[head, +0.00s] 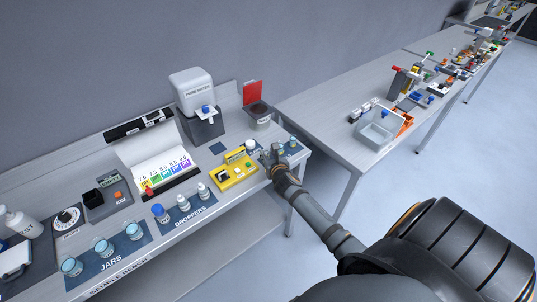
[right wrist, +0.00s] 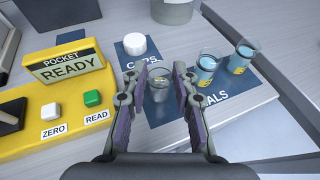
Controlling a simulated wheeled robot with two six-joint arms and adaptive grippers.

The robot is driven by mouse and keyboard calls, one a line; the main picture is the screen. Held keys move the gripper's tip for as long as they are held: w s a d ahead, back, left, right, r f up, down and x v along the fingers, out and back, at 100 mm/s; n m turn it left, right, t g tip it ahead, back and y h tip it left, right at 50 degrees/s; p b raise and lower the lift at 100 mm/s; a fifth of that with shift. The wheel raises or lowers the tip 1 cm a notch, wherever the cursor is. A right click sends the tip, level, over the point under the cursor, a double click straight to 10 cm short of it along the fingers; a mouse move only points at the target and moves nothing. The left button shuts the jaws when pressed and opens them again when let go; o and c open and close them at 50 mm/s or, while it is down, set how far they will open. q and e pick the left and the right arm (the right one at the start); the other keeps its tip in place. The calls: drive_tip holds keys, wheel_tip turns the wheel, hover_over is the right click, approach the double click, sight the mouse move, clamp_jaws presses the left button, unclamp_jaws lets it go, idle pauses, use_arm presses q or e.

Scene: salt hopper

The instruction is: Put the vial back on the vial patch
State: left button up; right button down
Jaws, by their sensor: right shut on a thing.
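My right gripper (head: 268,158) is at the right end of the long bench, beside the yellow pocket meter. In the right wrist view my right gripper (right wrist: 161,88) is shut on a clear glass vial (right wrist: 160,80), which stands upright between the fingers and looks nearly empty. The dark blue vial patch (right wrist: 240,97), its label partly hidden by a finger, lies under and to the right of the gripper. Two vials with blue liquid, one nearer (right wrist: 207,68) and one farther (right wrist: 241,57), stand on it. I cannot tell whether the held vial touches the patch. My left gripper is out of view.
The yellow meter (right wrist: 60,120) reading READY is close on the left. A white cap (right wrist: 135,44) sits on the caps patch (right wrist: 128,62). A grey container (right wrist: 172,11) stands behind. The bench edge is near on the right. Droppers (head: 183,202) and jars (head: 103,247) stand farther left.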

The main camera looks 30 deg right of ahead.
drive_tip(key=c, duration=1.1)
unclamp_jaws()
drive_tip(key=shift+o, duration=0.2)
drive_tip(key=shift+r, duration=0.2)
drive_tip(key=v, duration=1.2)
drive_tip(key=shift+b, duration=0.45)
